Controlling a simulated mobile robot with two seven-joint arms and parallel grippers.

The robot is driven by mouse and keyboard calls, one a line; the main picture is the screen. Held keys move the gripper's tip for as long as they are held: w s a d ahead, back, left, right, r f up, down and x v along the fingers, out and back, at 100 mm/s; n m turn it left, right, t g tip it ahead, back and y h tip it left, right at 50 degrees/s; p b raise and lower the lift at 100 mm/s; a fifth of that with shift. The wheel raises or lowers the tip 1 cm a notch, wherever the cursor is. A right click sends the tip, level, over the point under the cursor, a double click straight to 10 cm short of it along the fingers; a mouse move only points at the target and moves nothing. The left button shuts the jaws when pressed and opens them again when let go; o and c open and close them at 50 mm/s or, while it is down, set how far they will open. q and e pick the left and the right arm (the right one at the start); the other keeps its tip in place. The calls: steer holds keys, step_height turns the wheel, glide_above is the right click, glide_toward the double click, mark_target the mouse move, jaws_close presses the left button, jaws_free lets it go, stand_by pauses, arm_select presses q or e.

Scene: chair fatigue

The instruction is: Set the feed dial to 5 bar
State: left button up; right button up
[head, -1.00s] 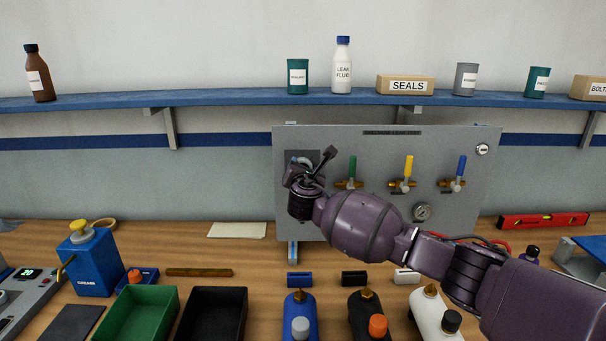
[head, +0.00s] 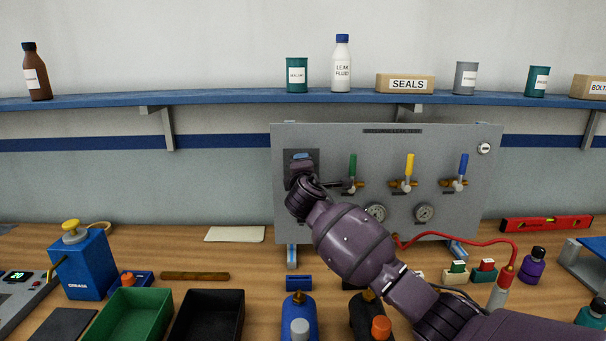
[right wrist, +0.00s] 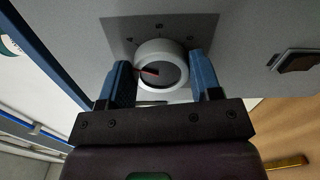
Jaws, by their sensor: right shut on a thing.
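The feed dial (right wrist: 165,72) is a white round knob with a grey face and a red pointer mark, on a dark plate of the grey panel. In the right wrist view it sits between the two blue fingers of my right gripper (right wrist: 161,68), which is shut on it. The pointer lies toward the left there; the small scale marks around it are not readable. In the head view my right gripper (head: 302,158) is at the panel's left side, over the dark plate (head: 291,178), and hides the dial. My left gripper is not in view.
The grey panel (head: 450,140) also carries green, yellow and blue valve handles and two gauges, one partly behind my right arm. A red hose (head: 465,236) runs along the bench. Bottles (head: 299,312) and green and black trays stand in front. A shelf (head: 220,100) runs above.

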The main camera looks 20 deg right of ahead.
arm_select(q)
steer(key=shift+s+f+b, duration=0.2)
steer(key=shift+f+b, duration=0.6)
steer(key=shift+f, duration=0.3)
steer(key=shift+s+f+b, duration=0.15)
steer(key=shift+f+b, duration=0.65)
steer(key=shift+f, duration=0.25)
arm_select(e)
steer(key=shift+a+f+m, duration=0.1)
steer(key=shift+f+m, duration=0.1)
steer(key=shift+m, duration=3)
steer(key=shift+f+m, duration=0.15)
steer(key=shift+m, duration=3.05)
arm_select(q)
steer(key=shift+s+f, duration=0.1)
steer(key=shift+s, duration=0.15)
arm_select(e)
steer(key=o, duration=0.9)
steer(key=shift+r, duration=0.1)
steer(key=shift+s, duration=0.1)
